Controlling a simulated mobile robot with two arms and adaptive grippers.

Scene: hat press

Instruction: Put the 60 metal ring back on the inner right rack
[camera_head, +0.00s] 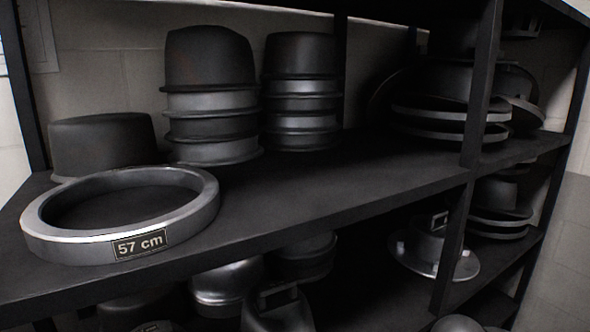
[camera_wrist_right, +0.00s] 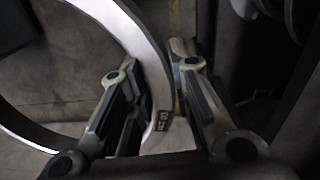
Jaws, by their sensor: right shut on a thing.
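In the right wrist view, my right gripper (camera_wrist_right: 156,78) is shut on the rim of a metal ring (camera_wrist_right: 133,35). The ring is a wide grey band with a small dark label between the fingers; the label appears to read 60. Its far side curves out of the picture at the left. Neither my right gripper nor the held ring shows in the head view. My left gripper is not in view. In the head view, a dark metal rack (camera_head: 330,190) with shelves fills the picture; I cannot tell which part is the inner right rack.
A ring labelled 57 cm (camera_head: 190,222) lies at the left end of the upper shelf. Behind it stand a dark round block (camera_head: 102,143) and two stacks of hat moulds (camera_head: 210,60) (camera_head: 302,55). Brimmed pieces (camera_head: 450,113) fill the right. The middle front is clear.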

